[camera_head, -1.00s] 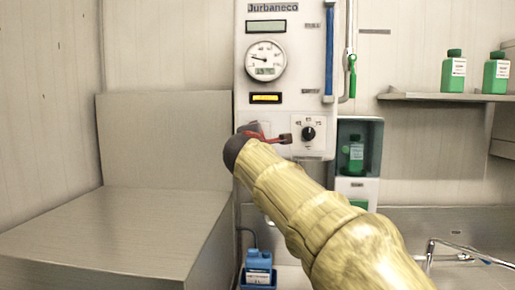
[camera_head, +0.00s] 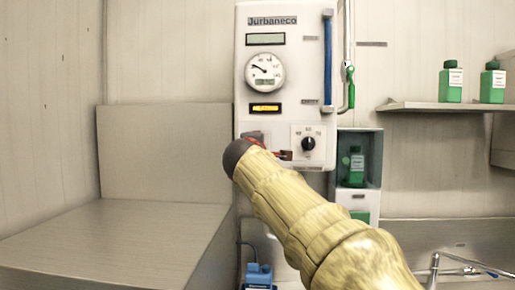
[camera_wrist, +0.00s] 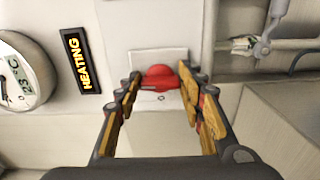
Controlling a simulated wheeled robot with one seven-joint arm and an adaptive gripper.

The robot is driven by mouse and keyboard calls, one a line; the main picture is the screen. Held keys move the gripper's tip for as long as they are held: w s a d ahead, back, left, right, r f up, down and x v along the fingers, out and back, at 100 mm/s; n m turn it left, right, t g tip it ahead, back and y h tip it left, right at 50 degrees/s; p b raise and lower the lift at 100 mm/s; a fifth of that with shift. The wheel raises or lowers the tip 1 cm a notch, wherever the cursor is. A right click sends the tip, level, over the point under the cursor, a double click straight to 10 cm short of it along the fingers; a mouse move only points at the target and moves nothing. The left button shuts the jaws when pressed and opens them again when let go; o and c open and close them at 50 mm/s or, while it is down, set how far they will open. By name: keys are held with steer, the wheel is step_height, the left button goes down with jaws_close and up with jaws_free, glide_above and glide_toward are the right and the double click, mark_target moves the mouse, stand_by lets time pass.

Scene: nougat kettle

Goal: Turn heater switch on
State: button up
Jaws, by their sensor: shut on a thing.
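The heater switch, a red knob (camera_wrist: 160,80) on a pale square plate, sits between the fingertips of my gripper (camera_wrist: 160,75) in the wrist view. The fingers are closed in on its two sides. In the head view my yellow arm covers most of the gripper and the switch. The switch is on the lower part of the white control panel (camera_head: 305,80). The indicator (camera_head: 265,108) above it is lit and reads HEATING, also in the wrist view (camera_wrist: 82,64).
A round gauge (camera_head: 265,72) and a black dial (camera_head: 308,144) are on the panel. A pipe with a green handle (camera_head: 350,85) runs beside it. Green bottles (camera_head: 451,85) stand on a shelf at right. A steel counter (camera_head: 110,240) is at left.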

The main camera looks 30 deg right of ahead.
steer(key=o, duration=1.2)
steer(key=v, duration=1.2)
